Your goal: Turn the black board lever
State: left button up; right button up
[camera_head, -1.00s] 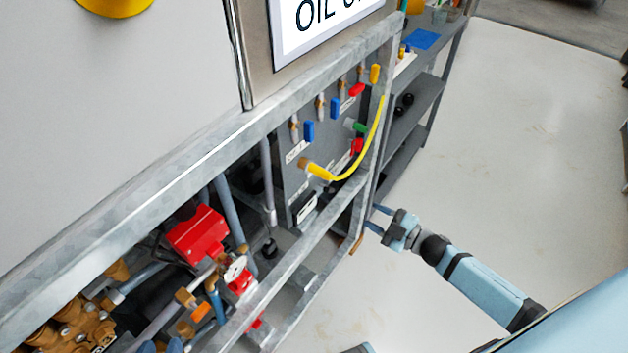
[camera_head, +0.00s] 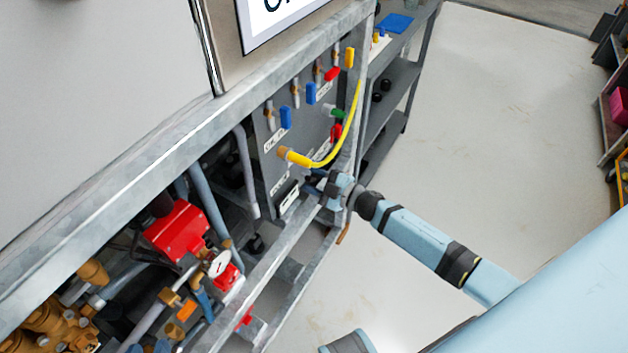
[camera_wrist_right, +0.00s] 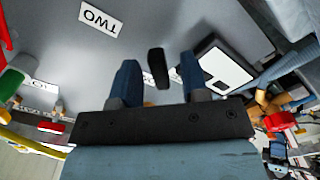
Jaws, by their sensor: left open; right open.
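The black lever (camera_wrist_right: 157,68) stands out from the grey board in the right wrist view. It shows between the two blue fingers of my right gripper (camera_wrist_right: 158,82), with a gap on each side. In the head view my right gripper (camera_head: 318,182) reaches through the metal frame at the lower right of the grey board (camera_head: 262,160). It is open. The lever cannot be made out in the head view, where the gripper covers that area. How deep the lever sits between the fingers is unclear. My left gripper is not in view.
A metal frame rail (camera_head: 270,268) runs just below my right gripper. A yellow hose (camera_head: 340,138) curves above it, near several coloured valve handles. A white label reading TWO (camera_wrist_right: 100,18) and a black-framed panel (camera_wrist_right: 222,68) flank the lever. Open floor (camera_head: 480,130) lies right.

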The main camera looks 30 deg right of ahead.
jog(key=shift+w, duration=0.1)
grip_shut()
